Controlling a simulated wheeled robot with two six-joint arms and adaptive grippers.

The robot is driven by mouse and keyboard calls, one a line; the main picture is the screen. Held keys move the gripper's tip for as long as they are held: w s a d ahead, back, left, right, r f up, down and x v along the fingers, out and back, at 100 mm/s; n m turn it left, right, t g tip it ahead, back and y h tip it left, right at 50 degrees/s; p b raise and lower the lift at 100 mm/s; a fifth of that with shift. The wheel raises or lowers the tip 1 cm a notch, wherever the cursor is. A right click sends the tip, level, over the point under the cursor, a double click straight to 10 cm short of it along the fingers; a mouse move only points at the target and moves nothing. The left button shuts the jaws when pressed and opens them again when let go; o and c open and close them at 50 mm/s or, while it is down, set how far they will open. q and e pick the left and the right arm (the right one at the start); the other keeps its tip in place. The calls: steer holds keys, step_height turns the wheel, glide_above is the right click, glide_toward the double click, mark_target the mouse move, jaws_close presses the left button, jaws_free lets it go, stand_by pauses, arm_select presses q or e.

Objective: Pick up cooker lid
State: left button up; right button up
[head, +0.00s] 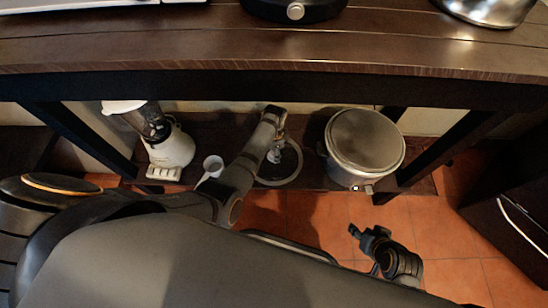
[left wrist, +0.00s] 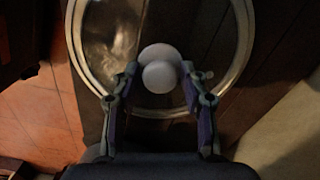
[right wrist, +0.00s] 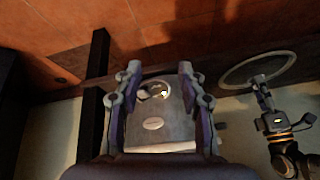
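The cooker lid (head: 293,178) is a round glass lid with a pale rim, lying on the lower shelf. In the left wrist view its rim (left wrist: 240,62) encircles a rounded white knob (left wrist: 160,70). My left gripper (left wrist: 160,78) is open, with one finger on each side of the knob; whether they touch it is unclear. In the head view my left forearm hides part of the lid. The lid also shows in the right wrist view (right wrist: 232,74). My right gripper (head: 362,236) is open and empty in front of the lower shelf; its fingers also show in the right wrist view (right wrist: 160,70).
A round cooker pot (head: 365,142) stands right of the lid. A blender (head: 166,146) and white cup (head: 213,165) stand to the left. The upper shelf (head: 200,50) overhangs them. Shelf legs (head: 440,150) bound the right side. Tiled floor (head: 300,215) is clear in front.

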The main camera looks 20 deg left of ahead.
arm_select(q)
steer(key=shift+f, duration=0.1)
jaws_close()
steer(key=shift+s, duration=0.1)
